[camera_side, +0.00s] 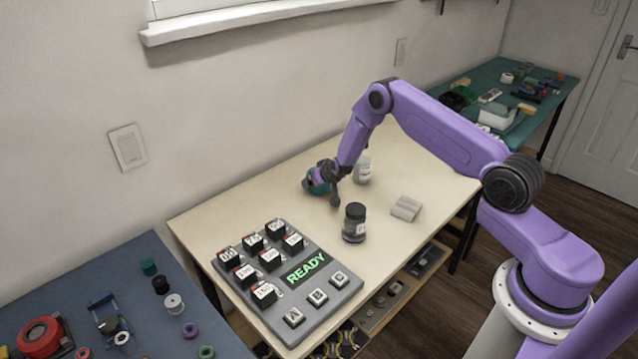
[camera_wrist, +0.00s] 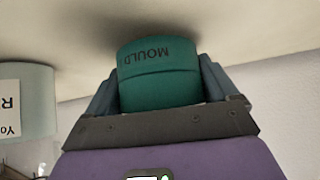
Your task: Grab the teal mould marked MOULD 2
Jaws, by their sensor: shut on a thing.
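The teal mould (camera_wrist: 160,75) sits between the two fingers of my gripper (camera_wrist: 160,95) in the wrist view. The lettering "MOULD" shows on its side; the number after it is not readable. In the side view the teal mould (camera_side: 318,185) is at the far part of the cream table, partly hidden by my gripper (camera_side: 328,190). My gripper is shut on it. Whether the mould touches the table is not clear.
A white jar (camera_side: 362,170) stands close to the right of my gripper. A dark-lidded jar (camera_side: 354,224) and a grey-beige block (camera_side: 406,208) are nearer the front. A grey panel (camera_side: 345,292) reading READY, with several black labelled blocks, fills the table's left end.

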